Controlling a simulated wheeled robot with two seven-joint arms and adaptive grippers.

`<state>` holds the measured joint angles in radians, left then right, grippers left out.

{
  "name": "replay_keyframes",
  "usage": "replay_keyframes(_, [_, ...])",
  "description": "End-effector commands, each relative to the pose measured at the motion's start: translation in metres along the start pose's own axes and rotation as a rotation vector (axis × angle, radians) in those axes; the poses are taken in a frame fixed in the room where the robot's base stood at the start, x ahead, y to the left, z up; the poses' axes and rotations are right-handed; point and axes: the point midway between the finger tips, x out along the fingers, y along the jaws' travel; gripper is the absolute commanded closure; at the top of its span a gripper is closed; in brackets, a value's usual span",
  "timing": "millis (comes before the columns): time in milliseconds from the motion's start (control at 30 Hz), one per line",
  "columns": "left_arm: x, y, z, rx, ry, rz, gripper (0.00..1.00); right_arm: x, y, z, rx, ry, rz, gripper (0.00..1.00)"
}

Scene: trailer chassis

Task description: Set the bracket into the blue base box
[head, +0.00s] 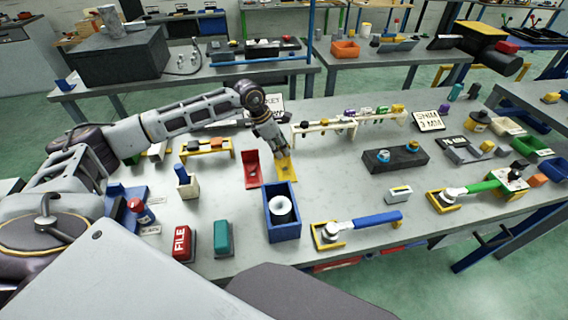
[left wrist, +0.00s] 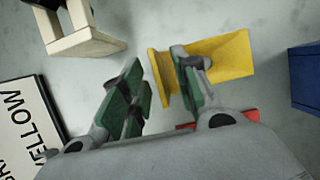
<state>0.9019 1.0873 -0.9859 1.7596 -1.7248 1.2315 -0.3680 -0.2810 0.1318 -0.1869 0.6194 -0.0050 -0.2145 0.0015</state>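The yellow L-shaped bracket (head: 286,168) lies on the grey table, beside a similar red bracket (head: 251,170). My left gripper (head: 281,152) is down at the far end of the yellow bracket. In the left wrist view, the gripper (left wrist: 158,92) is open, with the upright flange of the yellow bracket (left wrist: 218,62) between its fingers. The right-hand finger overlaps the bracket, and a gap shows at the left-hand finger. The blue box (head: 269,226) stands in front of the yellow bracket and holds a white ring and a dark round part. My right gripper is out of view.
A sign (left wrist: 22,122) reading "YELLOW" lies near the gripper. A low rack (head: 322,127) stands behind right, and a small yellow stand (head: 207,146) to the left. A blue-handled tool (head: 362,222) lies right of the box. Bare table shows right of the yellow bracket.

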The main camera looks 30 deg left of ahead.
Motion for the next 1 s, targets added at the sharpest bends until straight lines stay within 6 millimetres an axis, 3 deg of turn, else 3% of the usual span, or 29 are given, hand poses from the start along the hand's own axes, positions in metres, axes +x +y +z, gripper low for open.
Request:
replay_keyframes(267, [-0.0004,0.0001,0.0,0.0,0.0,0.0,0.71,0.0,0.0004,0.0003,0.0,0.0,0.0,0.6])
replay_keyframes(500, [-0.0005,0.0002,0.0,0.0,0.0,0.0,1.0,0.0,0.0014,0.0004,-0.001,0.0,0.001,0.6])
replay_keyframes(1000, [-0.0018,0.0006,0.001,0.0,-0.002,0.002,1.0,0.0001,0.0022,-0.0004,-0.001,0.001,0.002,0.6])
